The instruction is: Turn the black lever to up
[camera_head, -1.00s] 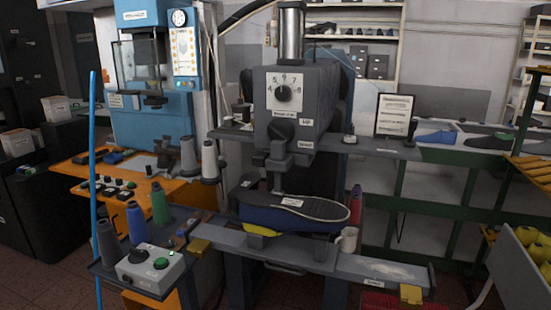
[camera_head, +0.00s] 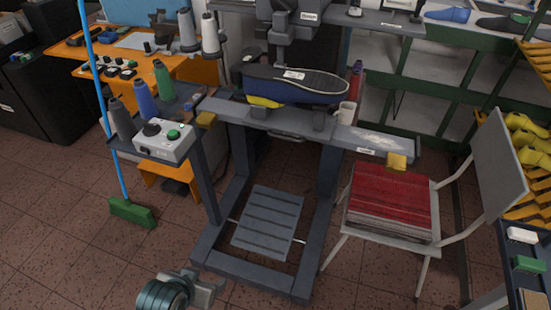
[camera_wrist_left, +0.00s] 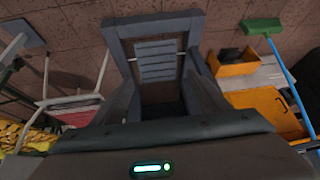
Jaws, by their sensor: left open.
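The black lever (camera_head: 284,4) is on the grey press and is cut by the top edge of the head view. Only its lower part shows, beside a small white label, so its exact position cannot be told. My left gripper (camera_head: 208,289) is at the bottom of the head view, low in front of the press and far below the lever. It is open with nothing seen in it. Its fingers do not show clearly in the left wrist view. My right gripper is not in view.
A shoe last with a dark sole (camera_head: 293,83) sits on the press arm. A control box (camera_head: 164,141) and thread cones stand left of it. A chair with red sheets (camera_head: 390,200) is at right, a green broom (camera_head: 132,212) at left.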

